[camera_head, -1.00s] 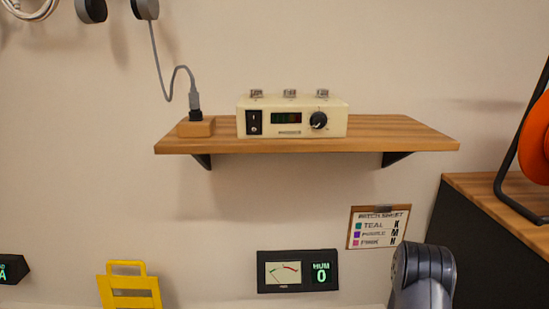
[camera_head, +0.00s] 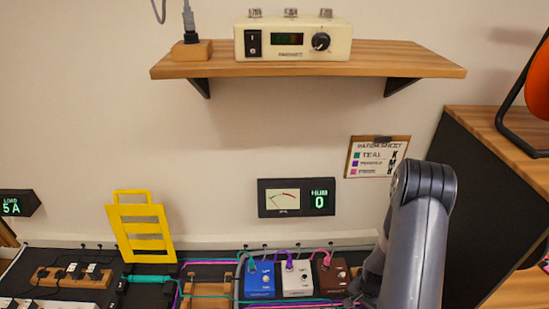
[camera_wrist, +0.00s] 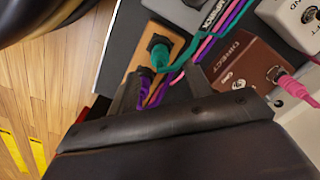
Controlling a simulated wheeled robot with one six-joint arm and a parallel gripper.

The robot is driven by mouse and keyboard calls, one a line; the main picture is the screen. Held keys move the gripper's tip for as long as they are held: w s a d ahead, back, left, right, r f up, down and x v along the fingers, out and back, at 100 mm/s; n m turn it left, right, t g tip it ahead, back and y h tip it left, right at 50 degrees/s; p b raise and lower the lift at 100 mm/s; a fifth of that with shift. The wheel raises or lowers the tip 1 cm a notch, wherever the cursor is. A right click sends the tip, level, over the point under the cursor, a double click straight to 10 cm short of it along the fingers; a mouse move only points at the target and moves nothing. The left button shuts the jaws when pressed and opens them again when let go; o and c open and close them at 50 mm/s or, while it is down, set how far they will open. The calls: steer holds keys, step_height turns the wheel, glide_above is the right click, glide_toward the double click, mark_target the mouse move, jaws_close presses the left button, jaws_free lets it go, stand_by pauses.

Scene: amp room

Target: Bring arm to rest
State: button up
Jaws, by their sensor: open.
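My arm rises at the right of the head view, its grey links bent over the bench. My gripper (camera_wrist: 163,84) is open in the wrist view, its dark fingers spread over the cables. A teal plug (camera_wrist: 159,52) and a purple plug (camera_wrist: 145,80) sit at a wooden block (camera_wrist: 140,53) near the fingers. Whether the fingers touch the purple plug I cannot tell. In the head view the gripper is mostly hidden by the arm.
Blue (camera_head: 260,281), white (camera_head: 296,279) and brown (camera_head: 330,277) pedals stand left of the arm. A meter (camera_head: 283,198) reading HUM 0 and a patch sheet (camera_head: 376,157) hang behind. A shelf (camera_head: 330,63) is above; a dark cabinet (camera_head: 490,190) stands at right.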

step_height(320, 180, down, 5)
steer(key=shift+r+b, duration=0.1)
steer(key=shift+b, duration=0.5)
step_height(320, 180, up, 10)
steer(key=p, duration=0.6)
steer(key=shift+f+p, duration=0.25)
steer(key=shift+p, duration=0.05)
steer(key=w+a+r+n+p, duration=0.1)
steer(key=a+r+n+p, duration=0.1)
steer(key=r+p, duration=0.4)
steer(key=a+r+n+p, duration=0.1)
steer(key=a+r+p, duration=0.2)
steer(key=r+p, duration=0.4)
steer(key=shift+w+r+n, duration=0.35)
steer(key=shift+r+n, duration=0.05)
steer(key=shift+r, duration=0.05)
